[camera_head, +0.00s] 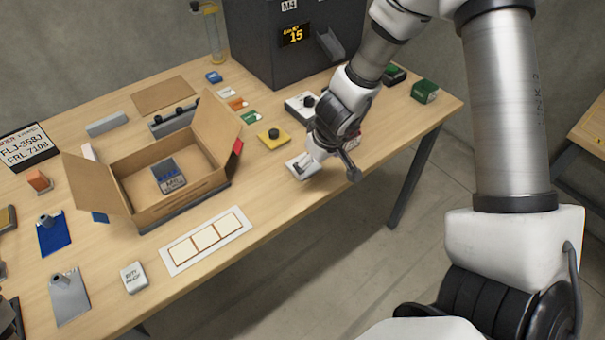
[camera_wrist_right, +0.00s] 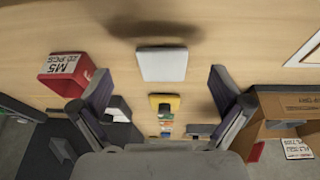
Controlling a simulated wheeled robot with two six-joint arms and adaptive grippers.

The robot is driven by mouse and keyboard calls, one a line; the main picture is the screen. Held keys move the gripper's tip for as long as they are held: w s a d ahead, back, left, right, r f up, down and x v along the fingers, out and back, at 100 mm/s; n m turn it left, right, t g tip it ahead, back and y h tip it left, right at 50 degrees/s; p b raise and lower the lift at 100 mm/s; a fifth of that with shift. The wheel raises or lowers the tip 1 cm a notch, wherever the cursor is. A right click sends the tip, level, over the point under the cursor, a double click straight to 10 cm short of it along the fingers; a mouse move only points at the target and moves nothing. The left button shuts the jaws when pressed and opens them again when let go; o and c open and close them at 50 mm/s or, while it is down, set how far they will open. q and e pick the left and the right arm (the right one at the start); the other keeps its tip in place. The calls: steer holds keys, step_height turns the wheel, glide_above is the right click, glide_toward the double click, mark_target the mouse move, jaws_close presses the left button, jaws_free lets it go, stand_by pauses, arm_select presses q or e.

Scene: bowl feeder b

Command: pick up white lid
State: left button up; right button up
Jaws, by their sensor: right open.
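The white lid (camera_wrist_right: 162,64) is a flat rounded square lying on the wooden table in the right wrist view. In the head view it lies near the table's front edge (camera_head: 291,166), partly covered by my right gripper (camera_head: 309,165). My right gripper also shows in the wrist view (camera_wrist_right: 160,76). Its fingers are spread wide, one to each side of the lid, with clear gaps. The lid is not held, and the fingers' height above the table is hard to tell. My left gripper cannot be made out.
A red M5 box (camera_wrist_right: 66,76) stands close by the right gripper. A yellow block (camera_head: 273,139) lies behind the lid. An open cardboard box (camera_head: 190,204) and a white framed panel (camera_head: 206,241) are to the left. A dark machine (camera_head: 300,45) stands at the back.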

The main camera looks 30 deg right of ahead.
mark_target(309, 174)
steer(key=shift+w+a+r+t+y+b, duration=0.2)
steer(key=shift+w+r+t+b, duration=0.05)
steer(key=shift+w+r, duration=0.35)
steer(key=shift+w+a+r+t+y+b, duration=0.15)
steer(key=shift+w+r+t+y+b, duration=0.1)
steer(key=shift+w+r, duration=0.3)
steer(key=b+x, duration=0.1)
steer(key=x, duration=0.1)
steer(key=b+x, duration=0.2)
steer(key=d+b+x, duration=0.1)
steer(key=b+x, duration=0.1)
steer(key=shift+s+f, duration=0.3)
steer(key=shift+f, duration=0.1)
steer(key=shift+w+a+f, duration=0.1)
steer(key=shift+w+f, duration=0.1)
steer(key=shift+f, duration=0.1)
steer(key=shift+w, duration=0.1)
steer(key=shift+r, duration=0.1)
steer(key=c, duration=1)
